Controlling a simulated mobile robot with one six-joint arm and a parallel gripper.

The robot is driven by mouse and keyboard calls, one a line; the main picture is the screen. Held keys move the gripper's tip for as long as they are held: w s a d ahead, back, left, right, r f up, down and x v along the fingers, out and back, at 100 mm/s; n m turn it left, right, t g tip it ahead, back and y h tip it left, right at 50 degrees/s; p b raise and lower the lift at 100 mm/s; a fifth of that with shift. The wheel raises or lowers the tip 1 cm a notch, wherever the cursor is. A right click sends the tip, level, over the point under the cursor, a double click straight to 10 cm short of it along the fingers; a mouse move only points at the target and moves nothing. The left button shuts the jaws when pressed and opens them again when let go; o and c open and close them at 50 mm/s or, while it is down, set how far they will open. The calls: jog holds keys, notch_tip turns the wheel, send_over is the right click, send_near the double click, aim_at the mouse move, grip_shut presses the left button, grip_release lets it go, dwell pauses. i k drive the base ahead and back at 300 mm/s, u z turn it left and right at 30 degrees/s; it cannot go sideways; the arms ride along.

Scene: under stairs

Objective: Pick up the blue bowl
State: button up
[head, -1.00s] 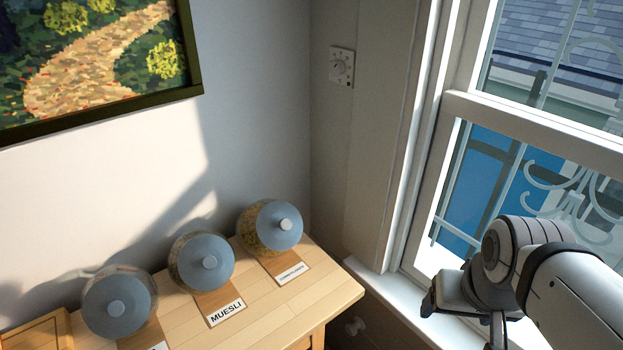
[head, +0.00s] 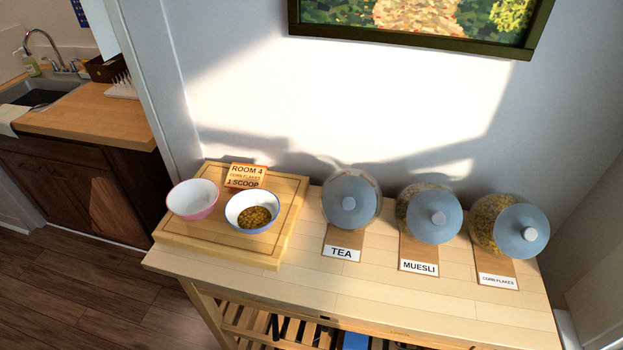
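A white bowl with a blue rim and bluish outside (head: 236,201) stands on a wooden board at the left end of the table. It holds a heap of golden-brown flakes. A white bowl with a pink outside (head: 190,203) stands just to its left on the same board, and looks empty. My gripper is not in view in the head view now.
The wooden board (head: 190,240) lies on a light wooden table (head: 370,290). A "ROOM 4, 1 SCOOP" card (head: 247,176) stands behind the bowls. Jars of tea (head: 349,202), muesli (head: 430,215) and corn flakes (head: 508,226) stand to the right. The table's front strip is clear.

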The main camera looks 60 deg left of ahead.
aim_at(253, 212)
jog(key=u, duration=5.55)
jog(key=i, duration=0.1)
jog(key=z, duration=2.75)
